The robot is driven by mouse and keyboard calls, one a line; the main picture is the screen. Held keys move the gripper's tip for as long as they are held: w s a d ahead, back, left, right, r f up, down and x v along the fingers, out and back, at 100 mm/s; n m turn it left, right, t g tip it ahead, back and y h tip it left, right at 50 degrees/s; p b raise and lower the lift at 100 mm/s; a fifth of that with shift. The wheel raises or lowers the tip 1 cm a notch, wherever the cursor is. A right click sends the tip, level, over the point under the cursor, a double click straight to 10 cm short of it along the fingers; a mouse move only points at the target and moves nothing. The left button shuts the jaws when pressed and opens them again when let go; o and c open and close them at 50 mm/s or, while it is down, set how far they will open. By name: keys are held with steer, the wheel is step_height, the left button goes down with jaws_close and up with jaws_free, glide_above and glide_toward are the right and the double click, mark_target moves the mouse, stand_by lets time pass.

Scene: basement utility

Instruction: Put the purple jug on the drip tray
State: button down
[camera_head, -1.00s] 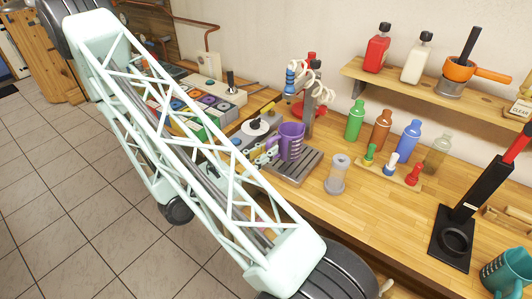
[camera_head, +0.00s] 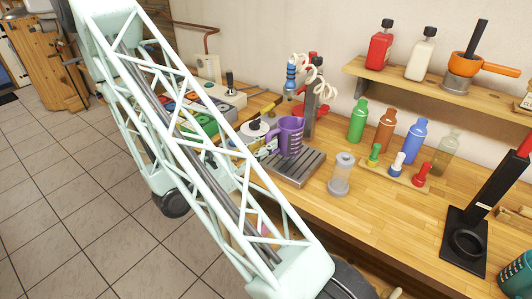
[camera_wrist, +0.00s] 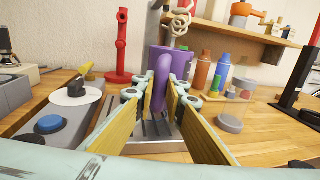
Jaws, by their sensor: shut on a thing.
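The purple jug (camera_head: 289,136) is upright at the grey ribbed drip tray (camera_head: 302,168), over its back left part in the head view. I cannot tell whether its base touches the tray. My gripper (camera_head: 273,146) is at the jug's left side, partly hidden behind my arm. In the wrist view my gripper (camera_wrist: 166,92) is shut on the handle of the jug (camera_wrist: 180,63), the fingers on either side of it. The drip tray (camera_wrist: 150,148) shows below and between the fingers.
A clear cylinder (camera_head: 341,175) stands right of the tray. A red stand with a coiled hose (camera_head: 311,105) is close behind the jug. Several bottles (camera_head: 386,130) stand to the right at the back. A white disc (camera_head: 254,129) lies on the left.

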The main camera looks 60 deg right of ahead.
steer(key=shift+w+d+f, duration=0.15)
steer(key=shift+w+d, duration=0.7)
steer(key=shift+d, duration=0.2)
steer(key=shift+f+b, duration=0.45)
steer(key=shift+f, duration=1.3)
steer(key=c, duration=2.6)
jaws_free()
steer(key=shift+c, duration=0.2)
steer(key=shift+a, duration=0.1)
